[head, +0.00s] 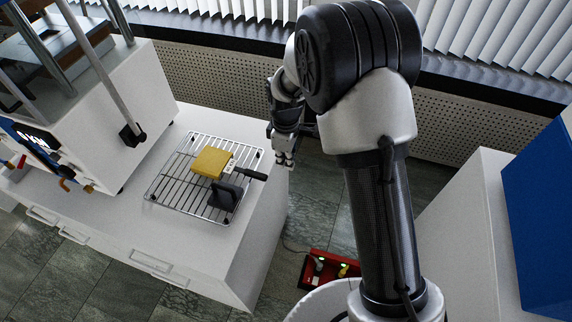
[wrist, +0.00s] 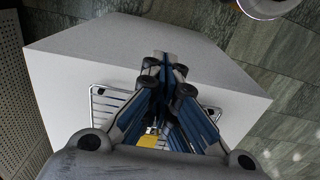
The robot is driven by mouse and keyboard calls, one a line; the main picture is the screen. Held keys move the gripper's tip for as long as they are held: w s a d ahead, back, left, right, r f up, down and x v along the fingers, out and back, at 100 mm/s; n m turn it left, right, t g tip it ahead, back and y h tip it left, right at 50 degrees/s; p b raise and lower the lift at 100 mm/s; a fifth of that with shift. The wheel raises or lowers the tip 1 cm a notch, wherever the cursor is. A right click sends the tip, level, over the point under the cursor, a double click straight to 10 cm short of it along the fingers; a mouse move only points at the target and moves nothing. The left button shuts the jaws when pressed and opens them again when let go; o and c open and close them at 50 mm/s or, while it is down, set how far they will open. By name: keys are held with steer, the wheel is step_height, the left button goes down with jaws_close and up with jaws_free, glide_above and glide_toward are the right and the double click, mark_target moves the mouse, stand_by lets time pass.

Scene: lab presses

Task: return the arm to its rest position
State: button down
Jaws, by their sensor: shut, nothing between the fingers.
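My gripper (head: 285,160) hangs just past the right edge of the white bench, pointing down, with nothing held. In the wrist view my gripper (wrist: 168,72) has its fingertips together, and its fingers cover part of the rack behind. My arm rises over the middle of the head view and bends down to the gripper.
A press (head: 150,100) stands at left. A red box (head: 312,272) sits on the floor. A blue panel (head: 545,220) is at right.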

stand_by(0.5)
steer(key=s+d+r+m+t, duration=0.1)
steer(key=s+d+r+m, duration=0.1)
steer(key=s+r, duration=0.35)
steer(key=s+d+r+m+t, duration=0.1)
steer(key=s+d+r+m, duration=0.1)
steer(key=r, duration=0.6)
steer(key=s+d+r+m, duration=0.2)
steer(key=s+r, duration=0.1)
steer(key=r, duration=0.4)
steer(key=s+d+r+m+t, duration=0.1)
steer(key=s+r+m, duration=0.1)
steer(key=s, duration=0.6)
steer(key=s+d+r+m+t, duration=0.1)
steer(key=s+d+r+m, duration=0.1)
steer(key=s+m, duration=0.3)
steer(key=shift+s+d+r+t, duration=0.2)
steer(key=shift+s+d+t, duration=0.1)
steer(key=shift+s, duration=1.7)
steer(key=c, duration=2.4)
jaws_free()
